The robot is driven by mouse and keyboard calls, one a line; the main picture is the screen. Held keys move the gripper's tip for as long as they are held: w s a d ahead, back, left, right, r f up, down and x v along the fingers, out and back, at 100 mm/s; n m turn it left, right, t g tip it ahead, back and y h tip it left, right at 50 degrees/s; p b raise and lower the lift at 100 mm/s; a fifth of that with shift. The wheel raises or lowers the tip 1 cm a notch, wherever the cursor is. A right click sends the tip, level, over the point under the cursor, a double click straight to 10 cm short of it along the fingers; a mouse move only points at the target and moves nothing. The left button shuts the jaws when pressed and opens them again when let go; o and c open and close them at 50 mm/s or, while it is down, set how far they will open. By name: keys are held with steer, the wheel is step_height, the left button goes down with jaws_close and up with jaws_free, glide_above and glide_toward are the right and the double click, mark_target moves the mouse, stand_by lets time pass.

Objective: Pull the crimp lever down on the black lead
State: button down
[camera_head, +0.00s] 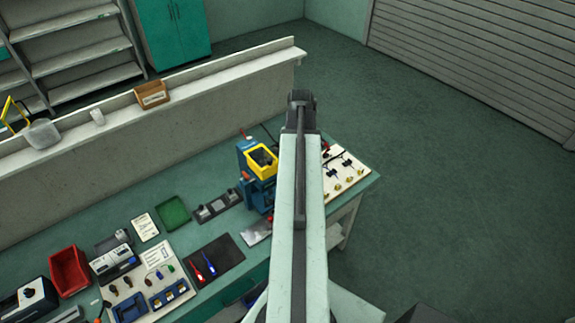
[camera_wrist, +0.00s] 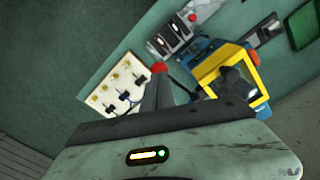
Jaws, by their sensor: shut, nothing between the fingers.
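The blue crimp press with a yellow frame (camera_head: 261,162) stands on the bench, just left of my arm. It also shows in the wrist view (camera_wrist: 203,58), right of the middle. A red knob (camera_wrist: 158,67) shows left of the press there, beyond my fingers; I cannot tell if it tops the crimp lever. My gripper (camera_wrist: 161,88) is shut and empty, apart from the press in the picture. In the head view the fingers cannot be made out at the arm's end. I cannot make out a black lead in the press.
A pale board (camera_head: 343,176) with black and yellow parts lies right of the press, partly behind my arm. A green tray (camera_head: 173,213), a dark mat (camera_head: 214,262) and a red bin (camera_head: 69,269) lie to the left. A low wall (camera_head: 180,122) runs behind the bench. The floor at right is clear.

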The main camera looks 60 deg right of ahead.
steer(key=shift+f+b, duration=1.05)
steer(key=shift+s+a+f+b, duration=0.1)
steer(key=shift+s+f+b, duration=0.1)
steer(key=shift+f+b, duration=0.25)
steer(key=shift+s+a+f+b, duration=0.1)
steer(key=shift+s+f+b, duration=0.1)
steer(key=shift+f+b, duration=0.2)
steer(key=shift+s+f+b, duration=0.3)
steer(key=shift+f+b, duration=0.6)
steer(key=shift+s+a+f+b, duration=0.15)
steer(key=shift+s+f+b, duration=0.05)
steer(key=shift+f+b, duration=0.75)
